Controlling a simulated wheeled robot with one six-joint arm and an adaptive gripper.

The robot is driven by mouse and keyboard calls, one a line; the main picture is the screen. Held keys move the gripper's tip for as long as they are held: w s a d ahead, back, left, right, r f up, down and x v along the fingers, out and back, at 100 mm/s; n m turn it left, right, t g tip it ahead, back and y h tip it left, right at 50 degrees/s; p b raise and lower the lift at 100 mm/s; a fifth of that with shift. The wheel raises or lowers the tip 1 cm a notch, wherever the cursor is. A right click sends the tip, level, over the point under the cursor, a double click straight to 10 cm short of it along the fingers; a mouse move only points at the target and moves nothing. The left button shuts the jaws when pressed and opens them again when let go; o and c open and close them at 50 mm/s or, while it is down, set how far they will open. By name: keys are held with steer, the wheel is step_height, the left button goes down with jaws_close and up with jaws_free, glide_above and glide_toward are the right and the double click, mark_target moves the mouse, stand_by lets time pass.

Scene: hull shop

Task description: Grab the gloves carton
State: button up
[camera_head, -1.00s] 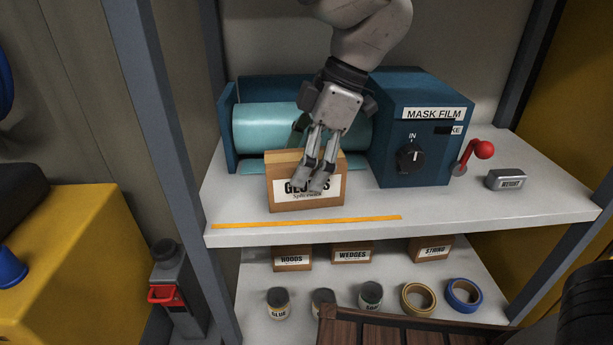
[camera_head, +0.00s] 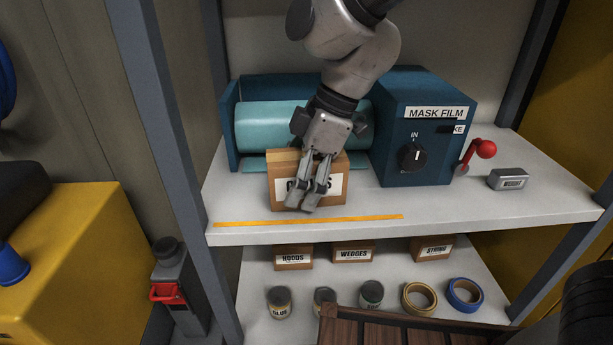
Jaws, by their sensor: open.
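The gloves carton (camera_head: 337,166) is a brown box with a white label, upright on the upper shelf in front of the mask film machine. My gripper (camera_head: 304,208) hangs in front of it from above, fingers pointing down across the label and hiding most of its word. The fingers are open, with a narrow gap between the tips. I see no carton between them, and I cannot tell whether they touch its front face.
The blue mask film machine (camera_head: 420,130) stands right behind the carton, with a red-knobbed lever (camera_head: 485,149) at its side. A grey weight (camera_head: 508,180) sits at right. An orange strip (camera_head: 310,221) runs along the shelf front. Small cartons, tins and tape rolls are below.

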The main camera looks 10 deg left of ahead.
steer(key=c, duration=0.9)
